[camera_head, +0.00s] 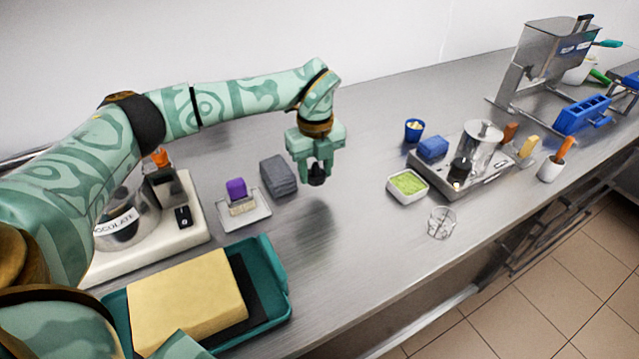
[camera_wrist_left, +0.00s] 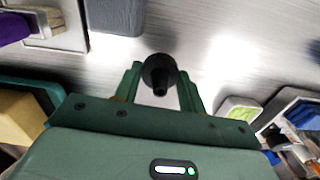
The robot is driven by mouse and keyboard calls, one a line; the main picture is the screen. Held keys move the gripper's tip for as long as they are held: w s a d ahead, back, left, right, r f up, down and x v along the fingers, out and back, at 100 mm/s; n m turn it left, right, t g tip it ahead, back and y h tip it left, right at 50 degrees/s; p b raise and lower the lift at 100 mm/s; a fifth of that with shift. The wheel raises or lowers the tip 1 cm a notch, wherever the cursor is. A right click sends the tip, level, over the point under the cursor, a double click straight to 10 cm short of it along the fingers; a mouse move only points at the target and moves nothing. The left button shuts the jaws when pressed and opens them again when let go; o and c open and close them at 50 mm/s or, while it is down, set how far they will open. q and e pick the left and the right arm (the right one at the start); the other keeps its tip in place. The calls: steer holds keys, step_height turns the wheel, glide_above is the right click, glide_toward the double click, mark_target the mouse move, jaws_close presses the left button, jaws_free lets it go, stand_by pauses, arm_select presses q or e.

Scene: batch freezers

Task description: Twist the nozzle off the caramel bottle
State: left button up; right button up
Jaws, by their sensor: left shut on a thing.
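My left gripper (camera_head: 316,176) points down above the bare steel counter (camera_head: 345,235), near the middle of the head view. It is shut on a small black nozzle (camera_head: 316,175). In the left wrist view the nozzle (camera_wrist_left: 159,74) is a round, tapered black piece between the two green fingers. No bottle shows under the nozzle. I cannot make out a caramel bottle in either view. My right gripper is not in view.
A grey block stack (camera_head: 279,175) and a white tray with a purple-topped brush (camera_head: 237,188) lie left of the gripper. A teal tray (camera_head: 278,275) is at front left. A green-filled dish (camera_head: 426,192), a glass (camera_head: 441,223) and a steel machine (camera_head: 480,188) stand right.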

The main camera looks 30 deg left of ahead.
mark_target(319, 191)
arm_select(q)
steer(key=shift+w+f, duration=0.45)
steer(key=shift+f, duration=0.15)
steer(key=f, duration=0.1)
steer(key=f+b, duration=0.1)
steer(key=f, duration=0.1)
steer(key=shift+w+f+b, duration=0.2)
steer(key=shift+f+b, duration=0.05)
steer(key=shift+b, duration=0.05)
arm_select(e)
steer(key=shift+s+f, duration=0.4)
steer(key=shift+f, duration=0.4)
arm_select(q)
steer(key=shift+r, duration=0.1)
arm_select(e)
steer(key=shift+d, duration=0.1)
arm_select(q)
steer(key=o, duration=1.1)
step_height(319, 191, up, 12)
steer(key=p, duration=0.3)
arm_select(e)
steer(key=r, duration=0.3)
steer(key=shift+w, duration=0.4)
